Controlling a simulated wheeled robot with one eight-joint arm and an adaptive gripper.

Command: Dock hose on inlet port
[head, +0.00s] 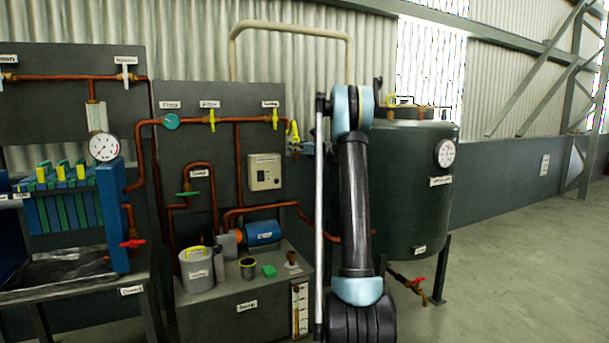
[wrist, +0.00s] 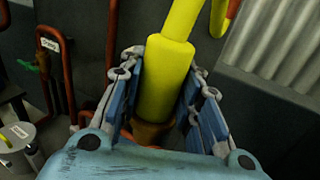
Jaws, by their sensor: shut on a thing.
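In the wrist view my gripper (wrist: 160,105) is shut around the thick yellow end of the hose (wrist: 165,75), with a blue-padded finger on each side. A thinner yellow length runs from that end toward the top of the picture. A brown fitting (wrist: 150,131) shows just below the thick end, partly hidden by my gripper; I cannot tell whether they are joined. In the head view my gripper (head: 299,149) is small, left of my arm, with the yellow hose (head: 293,129) just above it. I cannot pick out a labelled inlet port.
A dark tank (head: 415,185) with a gauge stands right of my arm. A panel with copper pipes and a control box (head: 264,171) stands behind my gripper. A bench (head: 232,302) with a grey pot and blue motor (head: 262,232) is below. The floor at right is clear.

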